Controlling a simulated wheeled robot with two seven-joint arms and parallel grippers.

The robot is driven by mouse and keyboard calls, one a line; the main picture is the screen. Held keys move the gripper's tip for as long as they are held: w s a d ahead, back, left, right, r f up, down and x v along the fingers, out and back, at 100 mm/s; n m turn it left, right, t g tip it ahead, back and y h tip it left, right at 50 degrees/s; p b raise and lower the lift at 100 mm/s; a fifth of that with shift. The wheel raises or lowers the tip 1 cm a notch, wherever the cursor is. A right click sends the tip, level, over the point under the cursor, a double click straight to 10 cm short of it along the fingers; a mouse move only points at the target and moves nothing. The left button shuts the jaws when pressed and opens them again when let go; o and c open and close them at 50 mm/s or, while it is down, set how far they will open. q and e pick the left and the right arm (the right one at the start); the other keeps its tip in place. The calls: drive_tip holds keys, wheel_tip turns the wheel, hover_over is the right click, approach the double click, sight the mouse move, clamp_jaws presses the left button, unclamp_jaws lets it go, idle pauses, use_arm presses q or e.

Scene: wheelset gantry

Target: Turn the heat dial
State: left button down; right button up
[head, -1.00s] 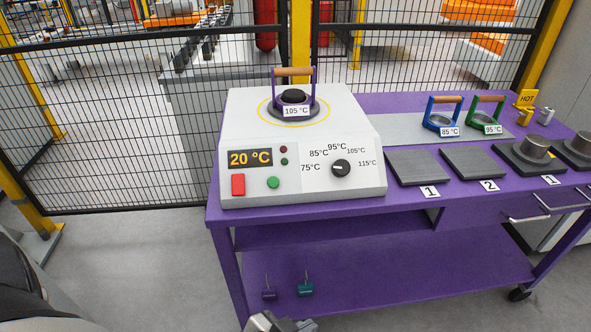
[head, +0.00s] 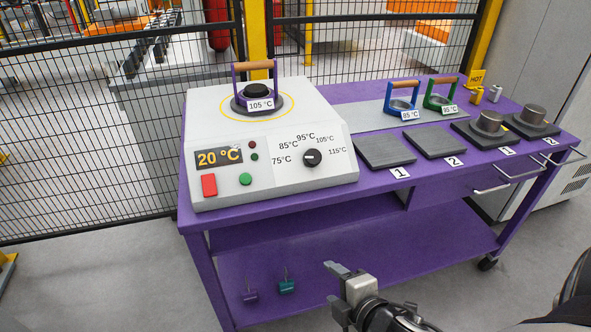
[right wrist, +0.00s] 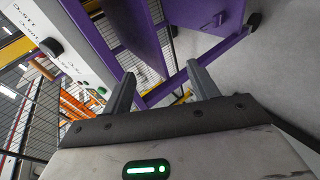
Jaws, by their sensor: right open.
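The heat dial (head: 312,158) is a round black knob with a white mark on the sloped front of the white heater (head: 270,186). Its mark points left, toward the 75 °C label. Labels from 75 to 115 °C arc around it. The heater display (head: 219,158) reads 20 °C. My right gripper (head: 335,288) is open and empty, low in front of the purple cart, below and apart from the dial. In the right wrist view the open fingers (right wrist: 160,88) have nothing between them, and the dial (right wrist: 51,47) shows at upper left. My left gripper is not in view.
A purple-framed ring labelled 105 °C (head: 256,88) stands on the heater. A red button (head: 209,185) and green button (head: 245,179) are left of the dial. The cart (head: 380,187) also holds blue and green rings, dark plates and metal cylinders. A mesh fence stands behind.

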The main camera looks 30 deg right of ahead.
drive_tip(key=w+d+r+n+t+h+b, duration=0.2)
drive_tip(key=w+d+r+n+t, duration=0.3)
drive_tip(key=n, duration=0.6)
drive_tip(key=n+t, duration=0.1)
drive_tip(key=n, duration=0.8)
approach(315, 162)
drive_tip(key=w, duration=0.3)
drive_tip(key=w+d, duration=0.1)
drive_tip(key=w, duration=0.2)
drive_tip(key=w+p, duration=0.1)
drive_tip(key=w, duration=0.2)
drive_tip(key=shift+d, duration=0.15)
drive_tip(key=shift+s, duration=0.1)
drive_tip(key=c, duration=1)
